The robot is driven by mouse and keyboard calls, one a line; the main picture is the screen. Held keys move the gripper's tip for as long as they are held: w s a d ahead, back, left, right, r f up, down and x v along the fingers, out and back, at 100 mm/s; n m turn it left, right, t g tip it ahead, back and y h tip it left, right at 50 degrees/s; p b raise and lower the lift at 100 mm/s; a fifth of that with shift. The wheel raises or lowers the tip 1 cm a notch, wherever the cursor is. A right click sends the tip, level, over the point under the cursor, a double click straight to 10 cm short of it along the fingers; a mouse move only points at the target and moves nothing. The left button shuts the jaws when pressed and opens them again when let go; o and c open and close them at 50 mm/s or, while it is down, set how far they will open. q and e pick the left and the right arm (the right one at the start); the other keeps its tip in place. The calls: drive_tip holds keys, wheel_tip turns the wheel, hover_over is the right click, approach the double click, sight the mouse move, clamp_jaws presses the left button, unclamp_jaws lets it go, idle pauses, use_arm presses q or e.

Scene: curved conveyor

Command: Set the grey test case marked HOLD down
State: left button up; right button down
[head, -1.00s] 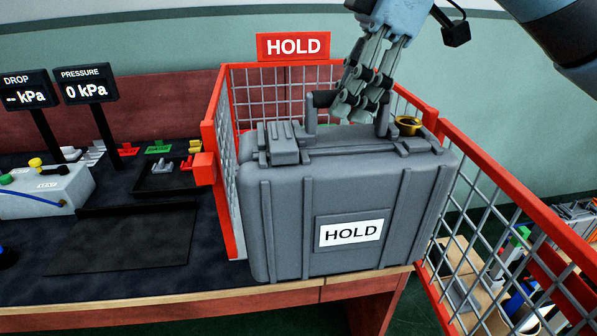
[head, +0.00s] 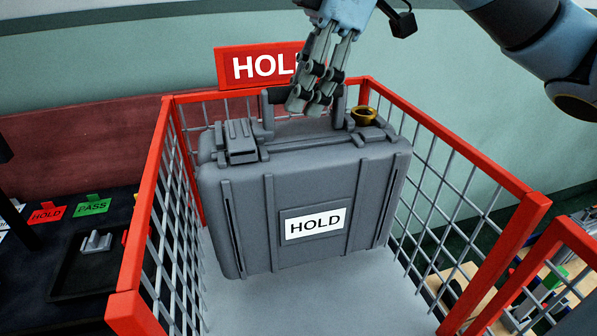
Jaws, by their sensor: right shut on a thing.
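The grey test case (head: 245,215) stands upright inside a red-framed mesh cage (head: 150,215), towards its back. Its white HOLD label (head: 315,223) faces me. A brass-coloured round fitting (head: 363,115) sits on its top right. My right gripper (head: 312,100) is at the top of the case, shut on its handle, and the fingers hide the handle's middle. The case's lower edge is at or just over the grey cage floor (head: 330,300); I cannot tell whether it touches. My left gripper is out of view.
A red HOLD sign (head: 245,66) stands behind the cage. A red-framed gate (head: 575,240) is at the lower right. Left of the cage, a dark bench holds a red HOLD tag (head: 47,213), a green PASS tag (head: 92,205) and a black tray (head: 90,275). Bare cage floor lies in front of the case.

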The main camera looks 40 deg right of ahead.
sight(302, 136)
drive_tip(key=f, duration=0.4)
drive_tip(key=shift+s+a+f, duration=0.1)
drive_tip(key=shift+s+f, duration=0.05)
drive_tip(key=shift+s, duration=0.05)
drive_tip(key=shift+w+f+b, duration=0.1)
drive_tip(key=shift+f+b, duration=0.2)
drive_tip(key=shift+f, duration=0.25)
wheel_tip(302, 136, down, 3)
drive_tip(key=shift+f, duration=0.2)
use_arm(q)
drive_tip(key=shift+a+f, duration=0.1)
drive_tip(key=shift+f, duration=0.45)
use_arm(e)
drive_tip(key=c, duration=1.3)
unclamp_jaws()
